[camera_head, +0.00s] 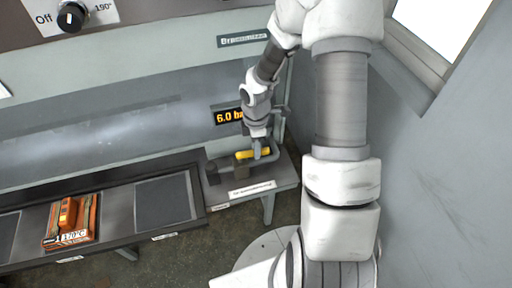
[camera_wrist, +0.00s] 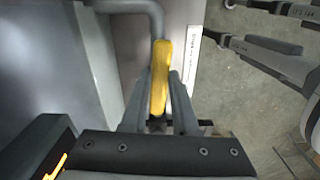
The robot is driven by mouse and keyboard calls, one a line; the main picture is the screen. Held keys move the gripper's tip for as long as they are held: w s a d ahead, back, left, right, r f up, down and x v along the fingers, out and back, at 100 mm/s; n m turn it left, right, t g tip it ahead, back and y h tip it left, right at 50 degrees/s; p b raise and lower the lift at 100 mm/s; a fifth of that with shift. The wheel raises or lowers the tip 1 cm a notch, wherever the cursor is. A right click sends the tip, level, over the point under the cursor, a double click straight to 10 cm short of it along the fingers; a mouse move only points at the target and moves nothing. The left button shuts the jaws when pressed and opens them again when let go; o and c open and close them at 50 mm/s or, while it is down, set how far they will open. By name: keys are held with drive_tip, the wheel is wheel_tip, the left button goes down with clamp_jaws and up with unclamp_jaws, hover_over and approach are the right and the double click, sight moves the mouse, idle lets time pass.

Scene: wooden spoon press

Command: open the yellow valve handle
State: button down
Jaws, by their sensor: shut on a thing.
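The yellow valve handle (camera_head: 246,155) sits on a grey pipe fitting on a small grey stand, in the middle of the head view. In the wrist view the yellow handle (camera_wrist: 159,78) stands lengthwise between my two fingers, with a grey pipe curving behind it. My gripper (camera_head: 262,150) reaches down to the handle from above. In the wrist view my gripper (camera_wrist: 160,105) is closed around the handle, one finger on each side. The head view shows the fingertips only small, and they cover part of the handle.
An orange display (camera_head: 229,116) reading 6.0 is on the panel behind my gripper. A low bench (camera_head: 120,215) to the left bears an orange device (camera_head: 69,213) and a dark pad (camera_head: 163,202). A grey wall (camera_head: 440,170) stands close on the right. A black knob (camera_head: 71,17) is at upper left.

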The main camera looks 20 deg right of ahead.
drive_tip(key=shift+w+n, duration=0.3)
drive_tip(key=shift+n, duration=0.3)
idle(0.3)
drive_tip(key=c, duration=0.7)
unclamp_jaws()
wheel_tip(320, 180, up, 18)
drive_tip(key=shift+f+p, duration=0.25)
drive_tip(key=shift+p, duration=0.3)
drive_tip(key=shift+s, duration=0.1)
drive_tip(key=s+a+r+m+t+b, duration=0.1)
drive_tip(key=s+r+m+t, duration=0.1)
drive_tip(key=s+m, duration=0.3)
drive_tip(key=s+a+r+m+t+b, duration=0.1)
drive_tip(key=s+a+r+m+b, duration=0.1)
drive_tip(key=s+r+m, duration=0.3)
drive_tip(key=s+a+r+m+t+b, duration=0.1)
drive_tip(key=s+r+m+t, duration=0.1)
drive_tip(key=s+r+m, duration=0.2)
drive_tip(key=shift+s+a+r+m+t, duration=0.15)
drive_tip(key=shift+s+m, duration=0.65)
drive_tip(key=shift+s, duration=0.2)
drive_tip(key=shift+s+a+r+m+t, duration=0.1)
drive_tip(key=shift+s+m+t, duration=0.05)
drive_tip(key=shift+s+m, duration=0.75)
